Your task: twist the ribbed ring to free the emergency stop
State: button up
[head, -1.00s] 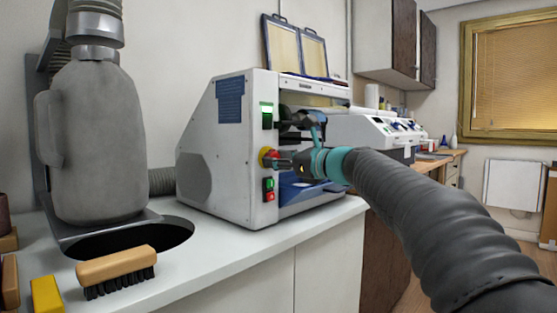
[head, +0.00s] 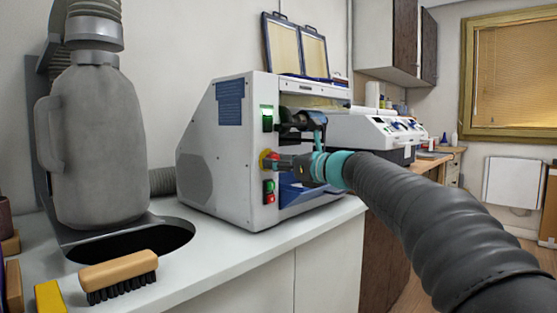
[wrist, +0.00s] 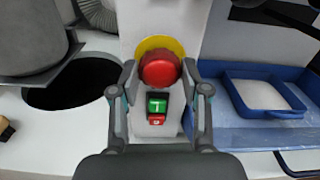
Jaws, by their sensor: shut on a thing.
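The emergency stop is a red round button (wrist: 159,69) on a yellow disc (wrist: 154,43), mounted on the front of the white machine (head: 222,140). In the head view its yellow disc (head: 264,160) shows just left of my gripper (head: 275,161). In the wrist view my gripper (wrist: 160,75) has one finger on each side of the red button, shut on it. Ribs on the ring cannot be made out. A green and red switch (wrist: 157,111) sits below the button, between the fingers.
A blue tray (wrist: 262,112) lies to the right in the machine's opening. A grey canister (head: 98,140) stands at the left by a dark round hole (head: 130,240) in the counter. A wooden brush (head: 118,270) lies near the front edge.

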jog(key=shift+r+m+p, duration=0.1)
jog(key=shift+m+p, duration=0.85)
jog(key=shift+m, duration=1.15)
jog(key=shift+s+d, duration=0.15)
jog(key=shift+d, duration=0.1)
jog(key=o, duration=0.9)
jog(key=shift+s+d, duration=0.1)
jog(key=b+v, duration=0.1)
jog(key=v, duration=0.7)
jog(key=shift+s+d+b, duration=0.25)
jog(key=shift+d+b, duration=0.05)
jog(key=shift+n, duration=0.3)
